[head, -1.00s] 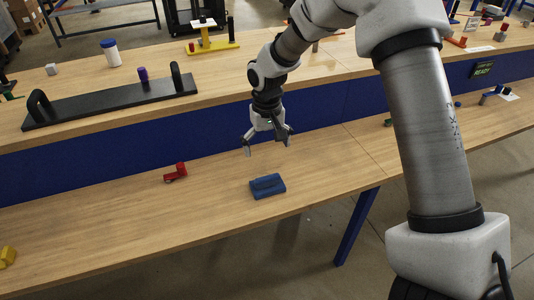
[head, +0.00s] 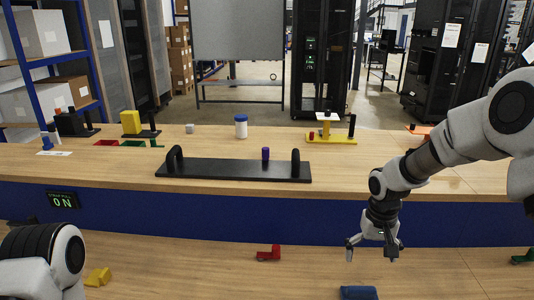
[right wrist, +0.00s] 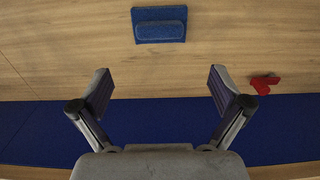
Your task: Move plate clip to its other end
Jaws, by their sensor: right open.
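A long black plate (head: 225,170) with an upright loop handle at each end lies on the raised back shelf. A small purple upright piece (head: 265,154) stands at the plate near its right handle; I cannot tell whether it is the plate clip. My right gripper (head: 372,252) is open and empty, pointing down over the lower bench in front of the shelf, to the right of the plate and apart from it. In the right wrist view, its spread fingers (right wrist: 161,88) have nothing between them. My left gripper is out of view; only part of that arm shows.
A blue block (head: 359,292) lies on the lower bench near my right gripper and also shows in the right wrist view (right wrist: 160,25). A red piece (head: 269,253) and a yellow piece (head: 98,277) lie further left. A white bottle (head: 241,126) and yellow stand (head: 331,131) are behind the plate.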

